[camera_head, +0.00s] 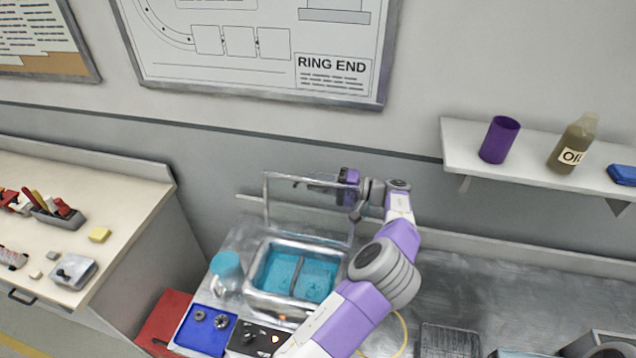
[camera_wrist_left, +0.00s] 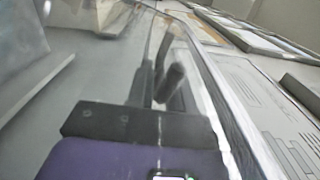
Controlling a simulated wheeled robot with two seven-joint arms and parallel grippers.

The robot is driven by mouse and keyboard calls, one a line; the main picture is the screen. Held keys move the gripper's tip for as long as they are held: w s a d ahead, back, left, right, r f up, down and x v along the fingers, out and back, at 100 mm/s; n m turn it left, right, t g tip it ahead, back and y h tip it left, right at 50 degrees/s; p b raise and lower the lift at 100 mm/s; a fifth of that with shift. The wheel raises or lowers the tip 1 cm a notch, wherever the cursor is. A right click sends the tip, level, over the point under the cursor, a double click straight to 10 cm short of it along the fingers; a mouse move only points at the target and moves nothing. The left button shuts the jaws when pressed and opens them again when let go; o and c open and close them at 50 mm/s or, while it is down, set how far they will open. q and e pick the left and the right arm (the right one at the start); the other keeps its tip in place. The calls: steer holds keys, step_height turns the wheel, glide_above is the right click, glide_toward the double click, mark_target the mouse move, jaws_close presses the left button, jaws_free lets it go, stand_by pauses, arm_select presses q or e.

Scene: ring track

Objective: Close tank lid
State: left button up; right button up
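The tank (camera_head: 341,283) is a metal-rimmed basin of blue liquid with a divider, on the bench in the middle of the head view. Its clear, framed lid (camera_head: 285,210) stands open and upright at the back rim. My left gripper (camera_head: 312,184) is at the lid's upper part, pointing left; I cannot tell whether it touches the lid. In the left wrist view its dark fingers (camera_wrist_left: 165,82) lie close together with nothing seen between them, and a clear panel edge runs just right of them. My right gripper is not in view.
A jug of blue liquid (camera_head: 226,272) stands left of the tank. A blue tray (camera_head: 206,332) with small round parts and a dark knob panel (camera_head: 257,338) lie in front. A wall shelf (camera_head: 462,140) holds a purple cup (camera_head: 499,140) and an oil bottle (camera_head: 571,145).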

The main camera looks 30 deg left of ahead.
mark_target(323, 192)
arm_select(q)
jaws_close()
steer(key=shift+f, duration=0.1)
steer(key=shift+s+d+n+b, duration=0.2)
steer(key=shift+s+n+b, duration=0.1)
steer(key=shift+s+b, duration=0.2)
steer(key=shift+s+d+r+n+b, duration=0.2)
steer(key=shift+s+n+b, duration=0.2)
steer(key=shift+s+b, duration=0.15)
steer(key=shift+s+d+r+n+b, duration=0.15)
steer(key=shift+s+d+n+b, duration=0.05)
steer(key=shift+s+n+b, duration=0.3)
steer(key=shift+s+d+r, duration=0.2)
steer(key=shift+s, duration=0.6)
steer(key=shift+s+d+r, duration=0.2)
steer(key=shift+s+d, duration=0.05)
steer(key=shift+s, duration=0.5)
steer(key=shift+s+d+r, duration=0.2)
steer(key=shift+s, duration=0.6)
